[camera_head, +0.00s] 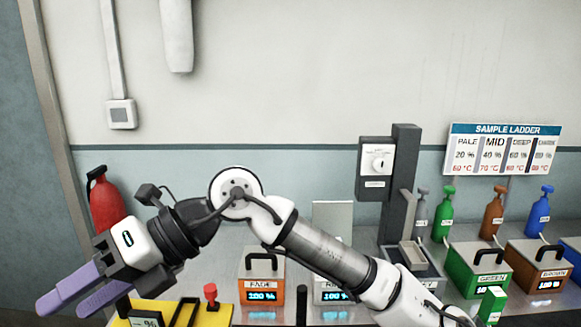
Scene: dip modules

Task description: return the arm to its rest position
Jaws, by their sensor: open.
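My gripper (82,293) is at the lower left of the head view, on the end of my white and black arm (325,252). Its two purple fingers point left and slightly down, with a gap between them and nothing held. The arm reaches in from the lower right, bends at a raised joint left of the middle, and slopes down to the gripper. It passes in front of the bench and hides part of what stands there.
Below the gripper's right is a yellow panel (215,316) with a red knob (211,292). An orange box (262,279), a green box (478,270) and a brown box (535,268) stand on the bench. Several bottles, a grey post (398,190) and a red extinguisher (104,205) stand behind.

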